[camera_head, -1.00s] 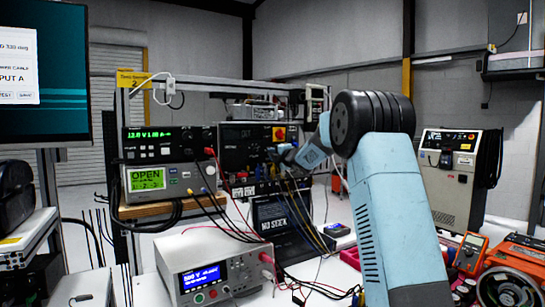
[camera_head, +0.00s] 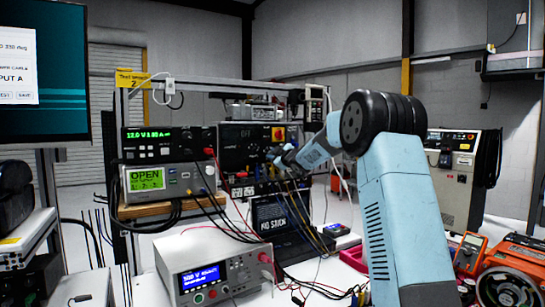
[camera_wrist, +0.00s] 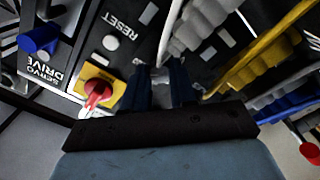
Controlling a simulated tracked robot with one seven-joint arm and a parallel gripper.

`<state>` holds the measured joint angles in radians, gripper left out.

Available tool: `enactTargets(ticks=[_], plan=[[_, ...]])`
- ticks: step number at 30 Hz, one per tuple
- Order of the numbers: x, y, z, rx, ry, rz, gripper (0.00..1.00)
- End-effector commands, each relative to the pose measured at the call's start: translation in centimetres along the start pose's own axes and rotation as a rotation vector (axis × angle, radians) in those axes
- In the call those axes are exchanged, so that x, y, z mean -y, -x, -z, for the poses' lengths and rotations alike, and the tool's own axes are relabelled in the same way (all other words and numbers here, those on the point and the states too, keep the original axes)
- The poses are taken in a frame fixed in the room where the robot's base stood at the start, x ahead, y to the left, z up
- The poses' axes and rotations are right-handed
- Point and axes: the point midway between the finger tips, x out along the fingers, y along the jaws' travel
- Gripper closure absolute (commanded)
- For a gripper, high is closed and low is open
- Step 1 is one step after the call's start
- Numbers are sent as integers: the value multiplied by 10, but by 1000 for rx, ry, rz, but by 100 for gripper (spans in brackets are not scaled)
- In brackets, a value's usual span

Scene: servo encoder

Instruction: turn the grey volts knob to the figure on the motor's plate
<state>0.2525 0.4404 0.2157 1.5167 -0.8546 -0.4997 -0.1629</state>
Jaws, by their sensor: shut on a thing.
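My gripper (camera_head: 272,155) reaches the front of the black servo drive panel (camera_head: 232,160), below its red-on-yellow switch (camera_head: 279,133). In the wrist view my gripper (camera_wrist: 161,80) has its dark fingers close together around a small grey part (camera_wrist: 159,72), which appears to be the grey volts knob. The fingers hide most of it, and its setting cannot be read. The switch (camera_wrist: 97,92) is just left of the fingers there. The motor's plate cannot be made out.
Grey plugs (camera_wrist: 198,25) and yellow plugs (camera_wrist: 258,60) stand close to the right of the fingers in the wrist view. Cables hang below the panel.

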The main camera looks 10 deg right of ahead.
Motion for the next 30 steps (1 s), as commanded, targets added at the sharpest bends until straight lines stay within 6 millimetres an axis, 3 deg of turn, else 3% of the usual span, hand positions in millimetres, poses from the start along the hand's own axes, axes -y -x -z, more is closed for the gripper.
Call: enactTargets(ticks=[1,10,25,26,30], plan=[[2,1,-9,14,-27,4,100],[4,0,-8,13,-123,5,100],[6,0,-7,12,-138,7,100],[6,0,-7,12,-138,7,72],[5,0,-5,8,-138,6,59]])
